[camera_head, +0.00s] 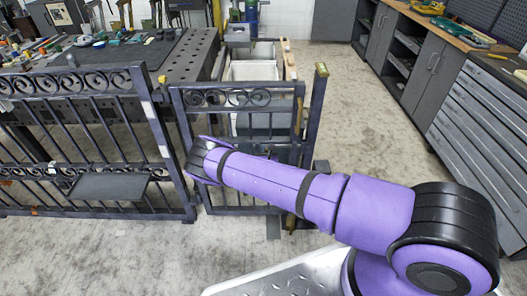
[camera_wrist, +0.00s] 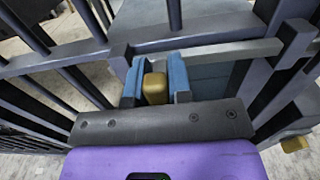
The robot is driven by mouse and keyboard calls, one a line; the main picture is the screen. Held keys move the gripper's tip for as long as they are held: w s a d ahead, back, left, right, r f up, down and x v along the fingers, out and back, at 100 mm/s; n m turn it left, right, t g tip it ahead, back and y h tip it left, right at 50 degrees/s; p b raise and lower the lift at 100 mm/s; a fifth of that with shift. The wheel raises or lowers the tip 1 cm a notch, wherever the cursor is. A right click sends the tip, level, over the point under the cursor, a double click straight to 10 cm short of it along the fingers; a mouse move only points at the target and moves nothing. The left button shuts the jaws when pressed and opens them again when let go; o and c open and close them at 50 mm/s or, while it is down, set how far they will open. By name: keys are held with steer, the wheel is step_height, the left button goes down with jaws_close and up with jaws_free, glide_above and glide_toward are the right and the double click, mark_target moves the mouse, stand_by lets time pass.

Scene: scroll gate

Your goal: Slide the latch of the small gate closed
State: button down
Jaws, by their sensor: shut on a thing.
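The small gate (camera_head: 239,85) stands in the middle of the head view, with scrolls along its top and a dark post (camera_head: 314,112) at its right. In the wrist view, the grey latch bar (camera_wrist: 225,50) runs across the gate's bars towards a dark upright piece (camera_wrist: 291,43) at the right. In the head view my purple arm hides the gripper and the latch.
A wider fence section (camera_head: 75,140) with a small dark shelf (camera_head: 109,187) stands left of the gate. A dark workbench (camera_head: 180,60) with tools is behind it. Grey cabinets (camera_head: 430,70) line the right. The concrete floor (camera_head: 365,110) between gate and cabinets is clear.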

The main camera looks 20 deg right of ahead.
steer(key=c, duration=1)
jaws_free()
steer(key=shift+s+d, duration=0.1)
steer(key=shift+d, duration=0.25)
steer(key=shift+c, duration=0.2)
steer(key=shift+s+a, duration=0.1)
steer(key=shift+s+a, duration=0.15)
steer(key=shift+s, duration=0.1)
steer(key=v, duration=1)
